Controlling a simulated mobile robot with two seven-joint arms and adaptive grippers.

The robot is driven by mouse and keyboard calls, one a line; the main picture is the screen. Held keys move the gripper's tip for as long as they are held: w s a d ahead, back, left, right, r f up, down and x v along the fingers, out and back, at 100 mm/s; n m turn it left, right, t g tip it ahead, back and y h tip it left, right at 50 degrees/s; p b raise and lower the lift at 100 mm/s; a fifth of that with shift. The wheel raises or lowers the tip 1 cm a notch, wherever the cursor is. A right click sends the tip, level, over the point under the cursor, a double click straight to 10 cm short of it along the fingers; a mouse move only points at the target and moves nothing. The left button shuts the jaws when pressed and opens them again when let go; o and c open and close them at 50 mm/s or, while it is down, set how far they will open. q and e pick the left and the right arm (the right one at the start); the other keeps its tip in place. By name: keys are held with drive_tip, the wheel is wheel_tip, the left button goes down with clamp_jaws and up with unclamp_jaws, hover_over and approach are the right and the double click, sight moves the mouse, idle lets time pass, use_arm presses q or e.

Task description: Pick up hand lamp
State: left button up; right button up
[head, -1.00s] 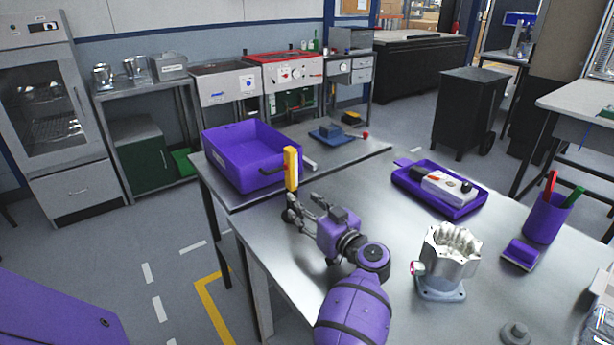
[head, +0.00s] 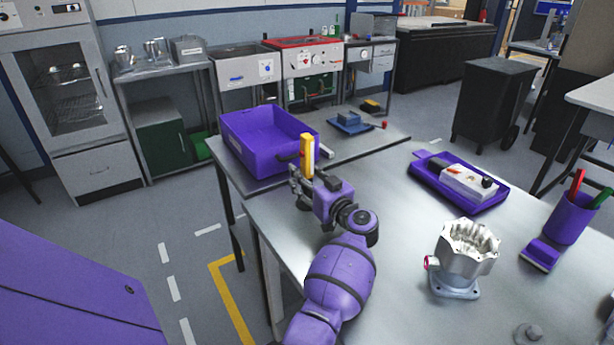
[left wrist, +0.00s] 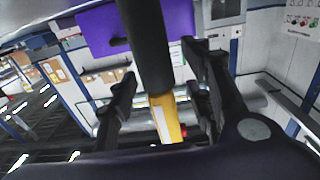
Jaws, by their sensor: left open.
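The hand lamp is a slim yellow upright body (head: 307,158) with a dark part sticking out to its left. It stands at the table's far left edge, by the purple bin. My left gripper (head: 303,182) is open at the lamp, its fingers hiding the lamp's lower part. In the left wrist view the lamp's yellow body (left wrist: 165,118), with a red spot low on its side, shows between the open fingers of the gripper (left wrist: 160,95). A thick black bar crosses in front of it there. I cannot tell whether the fingers touch the lamp. My right gripper is out of view.
A purple bin (head: 262,152) stands just behind the lamp. A purple tray (head: 430,177) with a white device, a metal housing (head: 465,250) and a purple pen cup (head: 570,218) stand to the right. The table's middle is mostly clear.

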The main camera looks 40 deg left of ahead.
use_arm(q)
drive_tip(key=c, duration=1.1)
clamp_jaws()
drive_tip(key=shift+r, duration=0.1)
